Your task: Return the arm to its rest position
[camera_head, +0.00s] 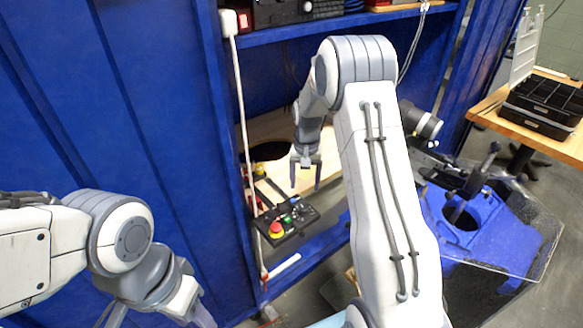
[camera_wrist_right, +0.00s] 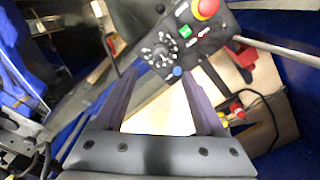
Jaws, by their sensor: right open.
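My right arm rises through the middle of the head view and bends down at its wrist. My right gripper (camera_head: 306,172) points down with its two fingers apart and nothing between them. It hangs above or in front of a black control box (camera_head: 286,222) with a red emergency button (camera_head: 276,230). In the right wrist view my right gripper (camera_wrist_right: 160,92) shows open fingers with the control box (camera_wrist_right: 180,42) beyond them. My left arm is folded at the lower left of the head view. The fingertips of my left gripper are cut off by the bottom edge.
A blue metal frame (camera_head: 226,130) with a wooden shelf (camera_head: 270,128) surrounds the control box. A blue tank part (camera_head: 470,222) with a clear panel (camera_head: 540,240) stands at the right. A black organiser case (camera_head: 545,103) sits on a wooden table (camera_head: 490,112) at the far right.

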